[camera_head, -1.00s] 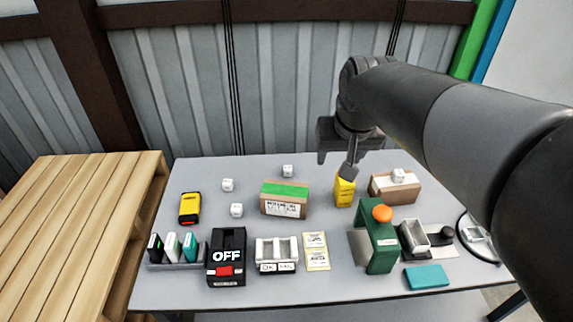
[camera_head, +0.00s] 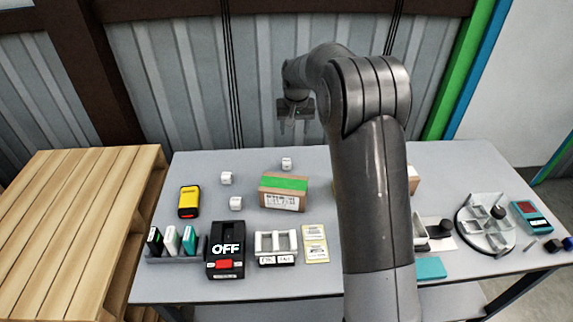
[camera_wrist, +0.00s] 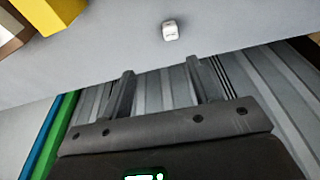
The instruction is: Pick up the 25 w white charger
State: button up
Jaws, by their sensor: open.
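Small white cube-shaped chargers stand on the grey table: one at the back (camera_head: 287,163), one at the left (camera_head: 226,178) and one nearer the front (camera_head: 236,203). Their wattage marks are too small to read, so I cannot tell which is 25 W. My gripper (camera_head: 294,126) is open and empty, above and behind the table's back edge, near the back cube. In the wrist view one white cube (camera_wrist: 170,31) lies on the table beyond my open fingers (camera_wrist: 160,68), apart from them.
A carton with green tape (camera_head: 283,192) stands mid-table, with a yellow device (camera_head: 189,202) at left. A black OFF box (camera_head: 226,250) and a rack of cards (camera_head: 176,245) are in front. A round divided tray (camera_head: 486,228) stands at right. My arm hides the table's middle right.

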send_near(287, 161)
jog(key=f, duration=0.1)
jog(key=w+f, duration=0.1)
jog(key=f, duration=0.3)
jog(key=shift+w, duration=0.4)
jog(key=f, duration=0.5)
jog(key=shift+w, duration=0.2)
jog(key=shift+c, duration=0.3)
jog(key=c, duration=1)
jog(key=shift+r, duration=0.1)
